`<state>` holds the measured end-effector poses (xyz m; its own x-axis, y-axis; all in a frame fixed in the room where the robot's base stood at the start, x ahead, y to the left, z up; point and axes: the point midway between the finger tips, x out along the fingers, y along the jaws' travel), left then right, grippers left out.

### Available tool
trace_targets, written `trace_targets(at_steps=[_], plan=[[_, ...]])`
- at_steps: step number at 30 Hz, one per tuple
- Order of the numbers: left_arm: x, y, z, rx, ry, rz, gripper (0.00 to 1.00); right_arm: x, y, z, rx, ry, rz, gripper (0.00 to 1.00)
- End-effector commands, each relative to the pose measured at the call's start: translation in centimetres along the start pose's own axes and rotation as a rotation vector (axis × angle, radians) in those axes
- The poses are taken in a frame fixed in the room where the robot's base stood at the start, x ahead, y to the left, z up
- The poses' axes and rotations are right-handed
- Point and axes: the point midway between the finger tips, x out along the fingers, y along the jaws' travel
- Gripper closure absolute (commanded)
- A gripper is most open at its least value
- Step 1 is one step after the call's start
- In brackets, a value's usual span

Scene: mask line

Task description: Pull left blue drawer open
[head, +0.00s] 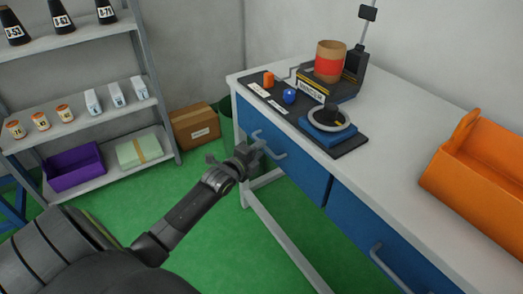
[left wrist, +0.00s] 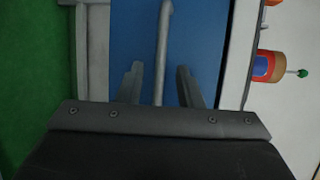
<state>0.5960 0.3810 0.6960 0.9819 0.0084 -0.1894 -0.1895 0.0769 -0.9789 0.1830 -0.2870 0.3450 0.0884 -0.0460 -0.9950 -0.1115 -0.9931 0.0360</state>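The left blue drawer (head: 303,170) is shut under the white worktop in the head view; its front also shows in the left wrist view (left wrist: 205,40). Its grey bar handle (head: 277,154) is partly hidden behind my left gripper (head: 247,154). In the left wrist view the handle (left wrist: 161,50) runs between the two spread fingers of my left gripper (left wrist: 159,84), with a gap on each side. The gripper looks open, and I cannot tell whether it touches the handle. My right gripper is not in view.
A second blue drawer (head: 390,245) with its own handle is to the right. The worktop (head: 395,125) bears a black fixture (head: 350,144) and an orange tote (head: 485,165). A shelf rack (head: 80,105) and a cardboard box (head: 195,125) stand at left. Green floor (head: 220,235) lies between.

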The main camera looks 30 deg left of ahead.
Motion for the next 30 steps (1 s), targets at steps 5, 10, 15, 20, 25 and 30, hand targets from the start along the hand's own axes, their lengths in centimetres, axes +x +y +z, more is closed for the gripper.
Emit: trace_targets(at_steps=[5, 10, 15, 20, 25, 30], plan=[[1.6, 0.0, 0.0, 0.0, 0.0, -0.001, 0.68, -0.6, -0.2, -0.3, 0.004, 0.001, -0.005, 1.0], [2.0, 0.0, 0.0, 0.0, 0.0, 0.0, 0.68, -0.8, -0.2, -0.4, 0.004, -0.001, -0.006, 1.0], [1.9, 0.0, 0.0, 0.0, 0.0, 0.0, 0.68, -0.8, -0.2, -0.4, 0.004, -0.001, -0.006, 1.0], [1.9, 0.0, 0.0, -0.001, 0.0, 0.0, 0.87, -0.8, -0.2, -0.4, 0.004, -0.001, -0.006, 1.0], [1.9, 0.0, 0.0, -0.001, 0.0, 0.001, 1.0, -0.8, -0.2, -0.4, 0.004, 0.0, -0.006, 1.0], [1.9, 0.0, 0.0, -0.001, 0.0, 0.001, 1.0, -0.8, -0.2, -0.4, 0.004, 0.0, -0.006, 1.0]])
